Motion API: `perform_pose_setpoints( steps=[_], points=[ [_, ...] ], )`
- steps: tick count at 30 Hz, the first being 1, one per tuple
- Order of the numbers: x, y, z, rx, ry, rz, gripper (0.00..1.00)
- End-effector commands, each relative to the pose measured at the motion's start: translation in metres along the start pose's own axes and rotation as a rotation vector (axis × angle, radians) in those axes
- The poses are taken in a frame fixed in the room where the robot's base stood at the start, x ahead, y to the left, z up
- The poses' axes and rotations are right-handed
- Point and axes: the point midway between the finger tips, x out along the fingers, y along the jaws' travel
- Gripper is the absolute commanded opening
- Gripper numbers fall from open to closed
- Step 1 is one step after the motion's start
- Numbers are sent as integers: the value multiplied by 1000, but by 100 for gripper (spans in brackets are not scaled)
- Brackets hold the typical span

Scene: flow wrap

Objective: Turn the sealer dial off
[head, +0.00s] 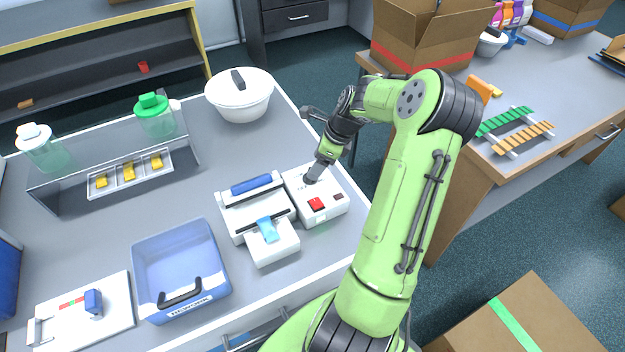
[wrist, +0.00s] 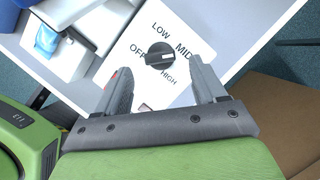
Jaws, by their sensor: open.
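The sealer dial (wrist: 158,54) is a dark round knob with a raised grip on a white panel in the wrist view. A pale mark on the knob faces right, roughly between MID and HIGH. The dial's box (head: 331,206) is white with a red button, right of the sealer (head: 272,242). My gripper (wrist: 162,82) is open, fingers apart on either side of the dial's line, their tips just short of it. In the head view my gripper (head: 311,180) covers the dial.
A blue bin (head: 181,270) stands left of the sealer. A tray of yellow pieces (head: 130,172) and a white board (head: 84,311) lie further left. The bench's front edge is close to the dial box.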

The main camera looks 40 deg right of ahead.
Motion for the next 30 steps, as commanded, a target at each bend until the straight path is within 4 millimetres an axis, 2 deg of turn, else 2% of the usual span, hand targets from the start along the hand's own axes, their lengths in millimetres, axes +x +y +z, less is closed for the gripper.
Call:
perform_pose_setpoints(
  steps=[1,6,10,18,27,29,30],
  points=[
    [16,0,-3,-1,-1,0,70],
    [36,0,-2,-2,0,1,70],
    [42,0,-1,-2,0,1,70],
    [40,0,0,-1,0,0,70],
    [40,0,0,-1,0,0,24],
    [40,0,0,-1,0,0,15],
    [40,0,0,-1,0,0,14]
  ],
)
